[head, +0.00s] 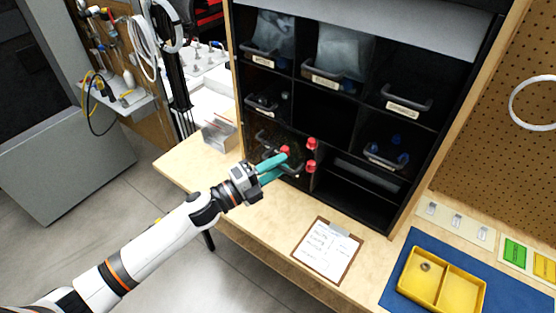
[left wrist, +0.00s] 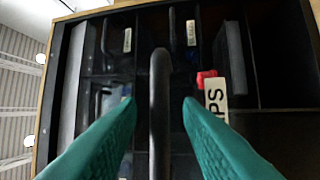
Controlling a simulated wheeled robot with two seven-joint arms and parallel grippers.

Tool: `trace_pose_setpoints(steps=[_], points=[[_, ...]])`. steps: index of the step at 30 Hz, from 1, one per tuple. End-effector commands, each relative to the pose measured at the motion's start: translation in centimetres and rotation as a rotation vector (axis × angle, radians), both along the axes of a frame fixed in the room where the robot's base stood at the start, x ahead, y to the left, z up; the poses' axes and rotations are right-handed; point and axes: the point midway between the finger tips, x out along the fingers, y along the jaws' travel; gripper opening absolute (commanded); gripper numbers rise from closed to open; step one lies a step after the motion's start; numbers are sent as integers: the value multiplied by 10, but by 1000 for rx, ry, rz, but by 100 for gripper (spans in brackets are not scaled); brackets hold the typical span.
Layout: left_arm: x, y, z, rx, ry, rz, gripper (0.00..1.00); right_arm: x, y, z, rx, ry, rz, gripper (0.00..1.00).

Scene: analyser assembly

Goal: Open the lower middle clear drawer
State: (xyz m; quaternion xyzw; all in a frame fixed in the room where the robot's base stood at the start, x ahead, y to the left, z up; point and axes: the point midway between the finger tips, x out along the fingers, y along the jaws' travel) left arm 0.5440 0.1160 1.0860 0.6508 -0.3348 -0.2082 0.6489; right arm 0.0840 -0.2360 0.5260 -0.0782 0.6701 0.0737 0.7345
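The dark cabinet (head: 300,92) holds several clear drawers with dark handles. My left gripper (head: 281,166) is at a clear drawer (head: 262,138) low in the cabinet's left column, as the head view shows it. In the left wrist view, this drawer's dark handle bar (left wrist: 160,110) runs between the two green fingers (left wrist: 158,103). The fingers are apart, with a visible gap on each side of the bar. A white label ending in "PS" (left wrist: 216,98) and a red piece (left wrist: 206,76) show beside the handle. The fingers hide part of the drawer front. My right gripper is not in view.
Red pieces (head: 311,155) show right of the gripper. Another clear drawer (head: 386,154) holds blue items. A clipboard (head: 327,250) lies on the wooden bench before the cabinet. A yellow tray (head: 441,280) sits on a blue mat (head: 409,248) at right.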

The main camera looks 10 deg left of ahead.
Motion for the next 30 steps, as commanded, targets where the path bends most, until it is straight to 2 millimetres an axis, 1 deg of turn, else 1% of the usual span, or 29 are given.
trace_pose_setpoints(steps=[3,11,15,17,25,30], points=[[4,-4,2,1,-1,0,32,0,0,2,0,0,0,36],[4,-4,1,0,0,0,32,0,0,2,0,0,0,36],[4,-4,1,0,0,0,10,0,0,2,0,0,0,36],[4,-4,1,0,0,0,0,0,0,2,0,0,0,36],[3,-3,0,1,1,0,0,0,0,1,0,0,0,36],[-6,0,-1,0,3,0,0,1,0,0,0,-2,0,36]])
